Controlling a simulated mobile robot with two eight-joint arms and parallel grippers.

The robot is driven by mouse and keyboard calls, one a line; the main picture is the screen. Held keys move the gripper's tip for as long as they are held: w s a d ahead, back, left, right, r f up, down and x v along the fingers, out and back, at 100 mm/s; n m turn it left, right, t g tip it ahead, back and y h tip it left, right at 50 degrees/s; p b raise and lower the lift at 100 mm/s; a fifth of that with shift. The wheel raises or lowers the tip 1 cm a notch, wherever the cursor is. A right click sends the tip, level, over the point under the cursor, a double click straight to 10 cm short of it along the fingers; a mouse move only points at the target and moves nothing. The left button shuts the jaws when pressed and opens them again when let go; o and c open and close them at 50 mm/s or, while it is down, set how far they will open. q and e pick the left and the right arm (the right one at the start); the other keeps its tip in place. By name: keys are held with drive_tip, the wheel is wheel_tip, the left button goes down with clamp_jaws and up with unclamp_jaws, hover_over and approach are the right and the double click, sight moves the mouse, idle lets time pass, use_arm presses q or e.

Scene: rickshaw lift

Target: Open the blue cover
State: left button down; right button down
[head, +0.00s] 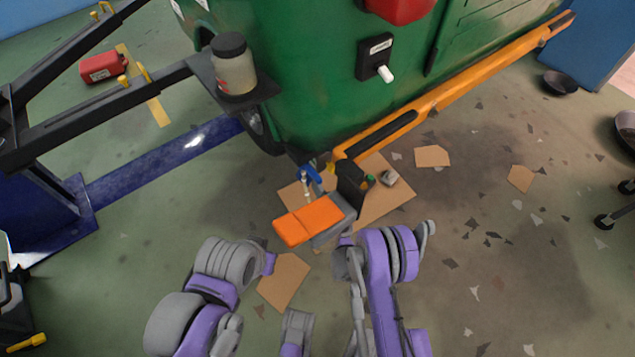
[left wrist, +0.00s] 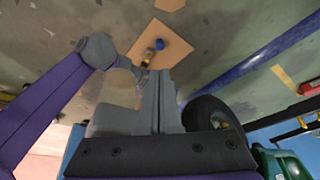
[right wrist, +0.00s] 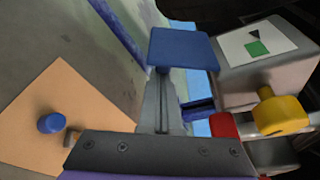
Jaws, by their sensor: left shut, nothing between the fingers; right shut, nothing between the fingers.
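The blue cover (right wrist: 184,48) is a flat square plate at the top middle of the right wrist view. It seems to lie flat, and how it is attached is not clear. My right gripper (right wrist: 158,76) is shut and empty, with its fingertips right at the cover's lower edge; I cannot tell if they touch. My left gripper (left wrist: 159,74) is shut and empty, pointing at the floor area with cardboard. In the head view, a small blue piece (head: 308,173) shows beside a black box, but I cannot tell if it is the cover. The fingertips are not clear there.
A box (right wrist: 265,60) with a green-marked label and a yellow knob (right wrist: 280,115) stands right of the cover. A blue cap (right wrist: 52,123) is over cardboard at left. The green body (head: 310,70) and orange bar (head: 460,85) lie beyond. An orange block (head: 308,220) is near my arms.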

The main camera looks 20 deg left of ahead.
drive_tip(key=s+a+m+g+b, duration=0.1)
drive_tip(key=m+b, duration=0.1)
drive_tip(key=b, duration=0.4)
drive_tip(key=shift+s+a+r, duration=0.1)
drive_tip(key=shift+s, duration=0.1)
idle(0.4)
